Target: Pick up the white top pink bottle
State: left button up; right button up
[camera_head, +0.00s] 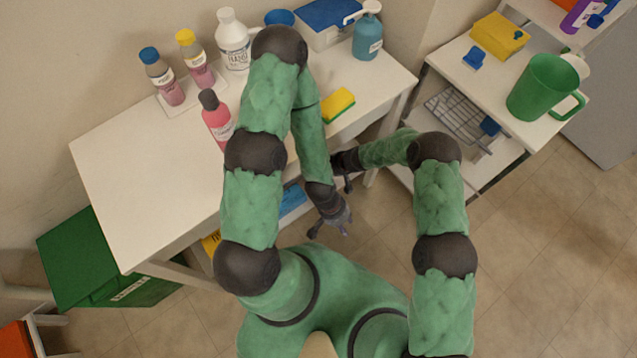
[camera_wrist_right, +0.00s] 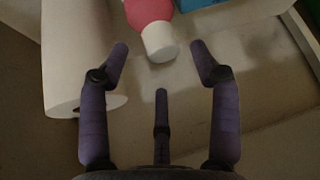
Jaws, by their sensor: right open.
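The pink bottle (camera_wrist_right: 147,10) with a white top (camera_wrist_right: 160,41) shows at the upper middle of the right wrist view, its top pointing towards me. My right gripper (camera_wrist_right: 158,50) is open, with its fingers on either side of the white top and nothing held. In the head view my right gripper (camera_head: 346,167) is at the front of the white table, beside its right leg. I cannot make out the white-topped pink bottle in the head view. My left gripper (camera_head: 330,228) is in front of the table, fingers spread, empty.
A white roll (camera_wrist_right: 75,60) lies close left of the bottle, and a blue object (camera_wrist_right: 197,4) is behind it. On the white table (camera_head: 125,170) are a dark-capped pink bottle (camera_head: 217,122), other bottles and a yellow sponge (camera_head: 338,106). A shelf cart (camera_head: 450,65) stands right.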

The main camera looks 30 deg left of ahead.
jog(key=b+x, duration=0.1)
jog(key=x, duration=0.2)
jog(key=shift+s+a+f+b, duration=0.15)
jog(key=shift+s+f+b, duration=0.05)
jog(key=shift+f+b, duration=0.15)
jog(key=shift+a, duration=0.15)
grip_shut()
jog(key=shift+r, duration=0.1)
